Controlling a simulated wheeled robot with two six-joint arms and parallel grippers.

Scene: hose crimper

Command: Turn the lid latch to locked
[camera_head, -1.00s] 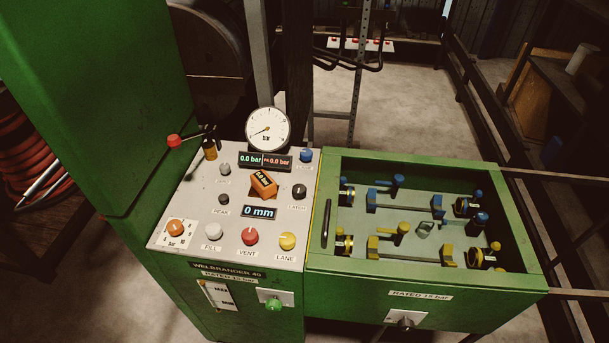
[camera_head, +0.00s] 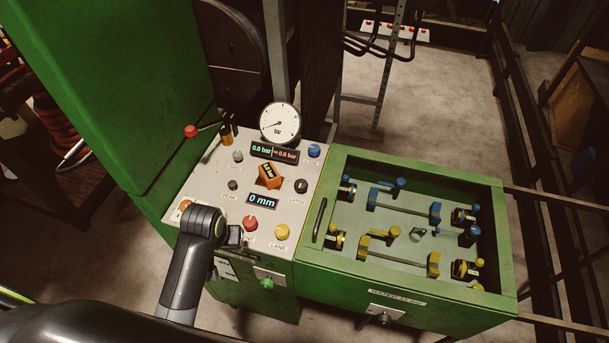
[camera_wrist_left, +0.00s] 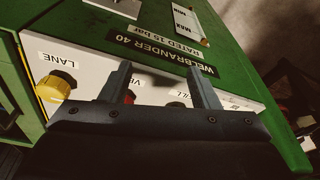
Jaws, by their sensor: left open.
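The black knob (camera_head: 301,186) sits on the right side of the sloped grey panel (camera_head: 205,165), above a small label that appears to read LATCH. Its pointer setting is too small to tell. My left gripper (camera_head: 236,238) is over the panel's lower front edge, left of and nearer than the black knob, and not touching it. In the left wrist view its two fingers (camera_wrist_left: 161,75) are apart with nothing held. They are in front of the red VENT knob (camera_wrist_left: 130,97), mostly hidden behind a finger. My right gripper is out of view.
The yellow LANE knob (camera_head: 281,231) and red VENT knob (camera_head: 250,223) are near my left gripper. An orange block (camera_head: 270,177) and a gauge (camera_head: 280,123) stand farther back. The green box (camera_head: 400,283) at the right has a dark handle (camera_head: 319,220) and a front knob (camera_head: 384,319).

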